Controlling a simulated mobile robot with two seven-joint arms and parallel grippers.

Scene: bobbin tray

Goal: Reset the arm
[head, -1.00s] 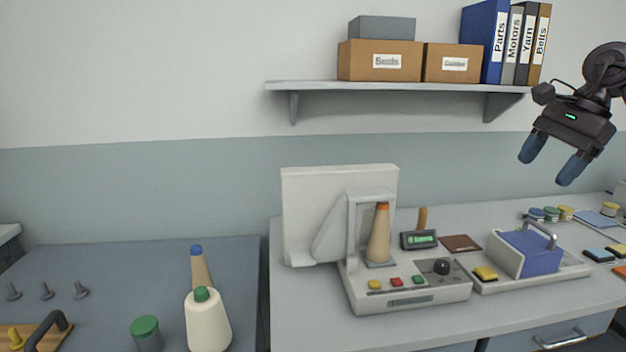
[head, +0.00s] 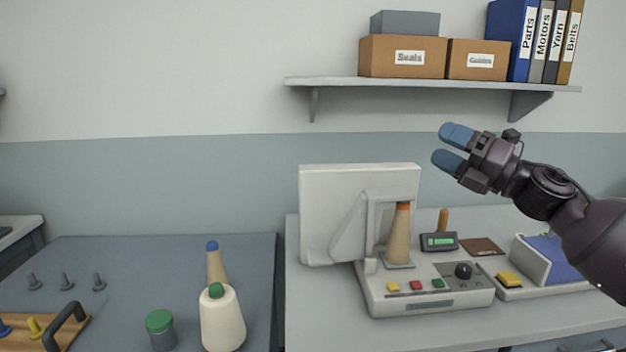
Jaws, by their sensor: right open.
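My right gripper (head: 450,148) is in the upper right of the head view, raised above the machine bench. Its two blue fingertips point left and are apart, with nothing between them. Its arm comes in from the right edge and covers part of the blue-topped unit (head: 550,245). The gripper touches nothing that I can see. My left gripper does not show.
A white machine (head: 425,290) with an orange-tipped cone (head: 400,235) stands on the right bench below the gripper. A shelf (head: 430,83) with boxes and binders is above.

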